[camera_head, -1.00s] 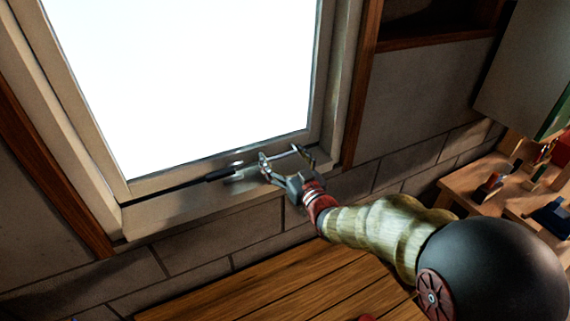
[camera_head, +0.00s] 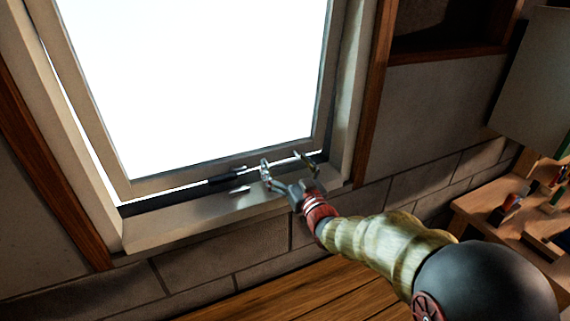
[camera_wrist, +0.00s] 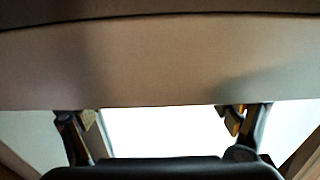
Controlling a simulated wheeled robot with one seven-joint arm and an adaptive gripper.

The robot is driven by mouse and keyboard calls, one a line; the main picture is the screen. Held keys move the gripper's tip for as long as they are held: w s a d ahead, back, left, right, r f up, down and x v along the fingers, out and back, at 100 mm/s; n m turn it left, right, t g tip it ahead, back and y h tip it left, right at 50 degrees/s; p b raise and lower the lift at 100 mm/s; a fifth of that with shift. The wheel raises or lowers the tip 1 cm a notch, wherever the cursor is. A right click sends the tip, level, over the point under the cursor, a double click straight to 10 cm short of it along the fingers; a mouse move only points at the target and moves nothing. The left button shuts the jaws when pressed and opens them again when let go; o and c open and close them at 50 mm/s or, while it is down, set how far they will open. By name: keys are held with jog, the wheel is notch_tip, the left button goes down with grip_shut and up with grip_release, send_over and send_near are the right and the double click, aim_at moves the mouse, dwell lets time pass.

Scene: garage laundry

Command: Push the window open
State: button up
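The window's pale sash (camera_head: 165,184) frames bright white glass. It stands slightly ajar, with a dark gap along the bottom and a narrow bright gap down the left side. A dark bar with a silver end (camera_head: 225,179) lies along the bottom gap. My gripper (camera_head: 285,163) is at the bottom rail, right of the bar, with its fingers spread and nothing visible between them. Exact contact with the sash is unclear. In the wrist view my gripper's fingers (camera_wrist: 160,122) are far apart, before a pale beige surface (camera_wrist: 150,60) and bright white.
The pale sill (camera_head: 190,219) and outer frame surround the sash, with brown wooden trim on both sides. A wooden slatted surface (camera_head: 290,295) lies below the block wall. A wooden bench (camera_head: 480,205) with small items stands at the right.

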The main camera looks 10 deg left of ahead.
jog(key=shift+o, duration=0.4)
jog(key=shift+s+r, duration=0.1)
jog(key=shift+s, duration=0.05)
jog(key=v, duration=1.2)
